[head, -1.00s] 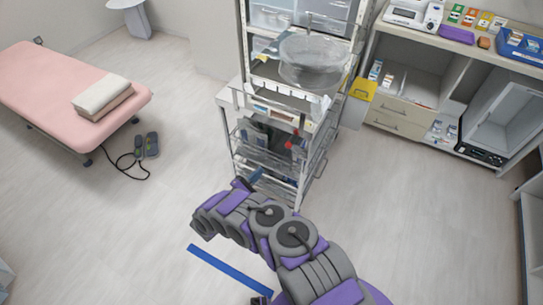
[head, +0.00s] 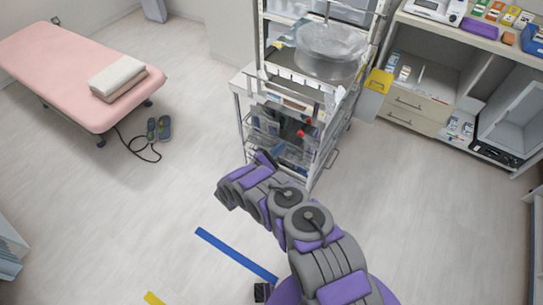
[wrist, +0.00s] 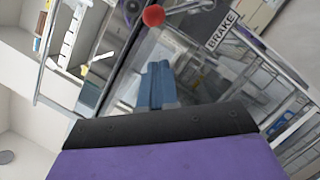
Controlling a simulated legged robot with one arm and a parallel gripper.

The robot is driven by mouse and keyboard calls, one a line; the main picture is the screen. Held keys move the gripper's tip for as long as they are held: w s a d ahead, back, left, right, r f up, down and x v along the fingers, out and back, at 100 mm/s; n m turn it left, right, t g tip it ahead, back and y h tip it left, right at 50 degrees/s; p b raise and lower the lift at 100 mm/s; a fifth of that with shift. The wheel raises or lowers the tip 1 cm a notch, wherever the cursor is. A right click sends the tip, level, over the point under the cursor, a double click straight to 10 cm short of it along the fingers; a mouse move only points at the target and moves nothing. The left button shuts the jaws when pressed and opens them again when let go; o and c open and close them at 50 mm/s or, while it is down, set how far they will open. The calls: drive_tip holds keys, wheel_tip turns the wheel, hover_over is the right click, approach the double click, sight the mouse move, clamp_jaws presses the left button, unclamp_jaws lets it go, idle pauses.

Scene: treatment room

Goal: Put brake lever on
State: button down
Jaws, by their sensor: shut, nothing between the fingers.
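The brake lever's red ball knob (wrist: 153,16) shows at the top of the wrist view, beside a dark plate with a white BRAKE label (wrist: 221,31). In the head view a small red spot (head: 308,121) shows on the cart (head: 241,113), low on its front side. My gripper (wrist: 155,68) has its blue fingers together with nothing between them. It points toward the cart, below the knob in the wrist view and apart from it. In the head view the fingers are small against the cart's lower baskets. The lever's exact angle is hard to tell.
A pink treatment bed (head: 60,70) with folded towels stands at the left, with a corded foot pedal (head: 158,128) on the floor. A cabinet (head: 440,110) stands at the right. A clear basin (head: 330,50) sits on the cart. Blue tape (head: 235,255) marks open floor.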

drive_tip(key=shift+w+d+r+b, duration=0.2)
drive_tip(key=shift+d+r, duration=0.25)
drive_tip(key=shift+d, duration=0.3)
drive_tip(key=shift+w+d+r+b, duration=0.15)
drive_tip(key=shift+d+r, duration=0.3)
drive_tip(key=shift+d, duration=0.35)
drive_tip(key=shift+w+d+r+b, duration=0.2)
drive_tip(key=shift+d+r, duration=0.25)
drive_tip(key=shift+d, duration=0.3)
drive_tip(key=shift+r, duration=0.1)
